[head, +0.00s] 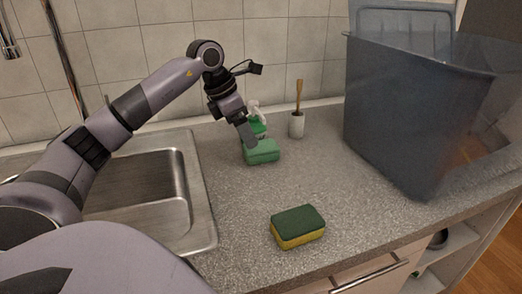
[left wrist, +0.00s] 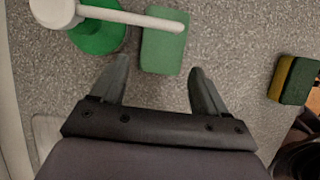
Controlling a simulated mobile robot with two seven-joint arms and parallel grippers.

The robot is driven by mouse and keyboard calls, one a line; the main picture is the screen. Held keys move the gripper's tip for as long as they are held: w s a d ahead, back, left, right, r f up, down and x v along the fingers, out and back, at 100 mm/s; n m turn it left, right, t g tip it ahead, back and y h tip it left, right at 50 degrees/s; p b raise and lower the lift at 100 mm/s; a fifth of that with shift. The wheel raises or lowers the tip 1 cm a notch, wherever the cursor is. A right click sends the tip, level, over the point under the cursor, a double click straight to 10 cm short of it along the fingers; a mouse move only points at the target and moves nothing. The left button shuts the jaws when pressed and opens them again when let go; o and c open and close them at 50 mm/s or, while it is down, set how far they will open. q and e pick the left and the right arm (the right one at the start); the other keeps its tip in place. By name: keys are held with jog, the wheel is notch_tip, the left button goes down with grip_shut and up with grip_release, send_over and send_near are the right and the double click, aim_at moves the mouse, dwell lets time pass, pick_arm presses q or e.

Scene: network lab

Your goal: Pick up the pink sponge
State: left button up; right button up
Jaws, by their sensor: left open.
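No pink sponge shows in either view. A light green sponge (head: 262,152) lies on the counter behind the middle. It also shows in the left wrist view (left wrist: 163,52), just beyond the fingertips. A yellow sponge with a dark green top (head: 298,226) lies nearer the front; the left wrist view shows it at the right edge (left wrist: 291,80). My left gripper (head: 250,141) points down over the light green sponge and hides part of it. In the left wrist view its fingers (left wrist: 158,70) are apart with only counter between them. My right gripper is out of view.
A green bottle with a white pump (head: 257,120) stands close behind the light green sponge. A brush in a white holder (head: 297,122) stands to its right. A large grey-blue bin (head: 400,115) fills the right. A steel sink (head: 204,215) lies left. The mid-counter is clear.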

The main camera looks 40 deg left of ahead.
aim_at(261, 151)
pick_arm(q)
jog(key=x, duration=0.5)
jog(key=shift+w+d+r, duration=0.1)
jog(key=shift+d+r, duration=0.05)
jog(key=shift+d, duration=0.05)
jog(key=c, duration=0.8)
jog(key=shift+r, duration=0.15)
